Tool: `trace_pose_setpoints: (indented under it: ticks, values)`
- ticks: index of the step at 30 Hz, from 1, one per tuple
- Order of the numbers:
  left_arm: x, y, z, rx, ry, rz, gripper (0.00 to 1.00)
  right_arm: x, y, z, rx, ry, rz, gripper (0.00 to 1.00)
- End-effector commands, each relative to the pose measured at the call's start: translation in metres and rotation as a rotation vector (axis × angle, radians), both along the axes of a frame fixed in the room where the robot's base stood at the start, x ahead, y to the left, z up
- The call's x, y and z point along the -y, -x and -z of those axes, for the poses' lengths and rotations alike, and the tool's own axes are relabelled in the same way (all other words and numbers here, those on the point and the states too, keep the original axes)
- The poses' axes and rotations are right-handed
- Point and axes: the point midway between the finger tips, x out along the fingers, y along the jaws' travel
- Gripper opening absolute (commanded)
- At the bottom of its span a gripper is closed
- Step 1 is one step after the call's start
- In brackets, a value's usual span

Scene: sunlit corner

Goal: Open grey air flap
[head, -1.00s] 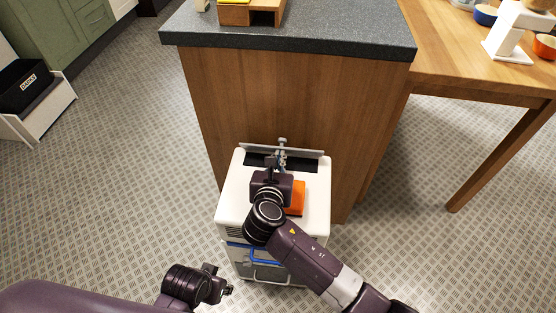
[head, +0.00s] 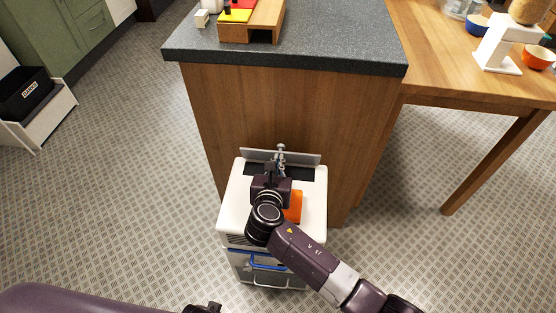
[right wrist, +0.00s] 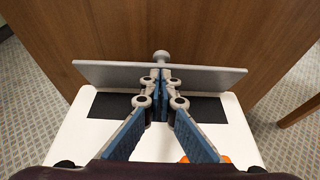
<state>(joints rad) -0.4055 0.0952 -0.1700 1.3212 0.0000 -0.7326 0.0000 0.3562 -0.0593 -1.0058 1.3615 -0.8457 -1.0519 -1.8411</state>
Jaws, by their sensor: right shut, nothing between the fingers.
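The grey air flap (head: 308,159) is a flat plate at the back of a white appliance's (head: 235,205) top. It is tilted up from a dark opening, and also shows in the right wrist view (right wrist: 110,73). A round grey knob (right wrist: 161,57) shows at its upper edge. My right gripper (head: 281,162) is shut and empty, its fingertips (right wrist: 162,82) close together at the middle of the flap's front face. I cannot tell whether they touch it. My left gripper (head: 204,308) shows only as a small dark part at the bottom edge.
A wooden counter (head: 290,120) with a dark top stands right behind the appliance. An orange item (head: 294,206) lies on the appliance, partly hidden by my right arm. A wooden table (head: 440,65) stands at right.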

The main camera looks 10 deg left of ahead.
Motion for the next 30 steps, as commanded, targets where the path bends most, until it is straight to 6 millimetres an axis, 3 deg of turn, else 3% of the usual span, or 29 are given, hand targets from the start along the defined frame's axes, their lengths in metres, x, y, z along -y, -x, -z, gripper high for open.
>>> trace_pose_setpoints:
  ticks: [17, 23, 30]
  values:
    - [0.0, 0.003, 0.003, -0.002, 0.001, 0.0, 0.34, -0.001, 0.004, -0.002, 0.001, -0.002, -0.001, 0.0]
    - [0.0, 0.003, 0.003, -0.002, 0.0, 0.0, 0.34, 0.0, 0.028, -0.01, -0.001, -0.003, -0.001, 0.0]
    - [0.0, 0.003, 0.003, -0.002, 0.0, 0.0, 0.34, -0.001, 0.072, -0.028, -0.001, -0.002, -0.001, 0.0]
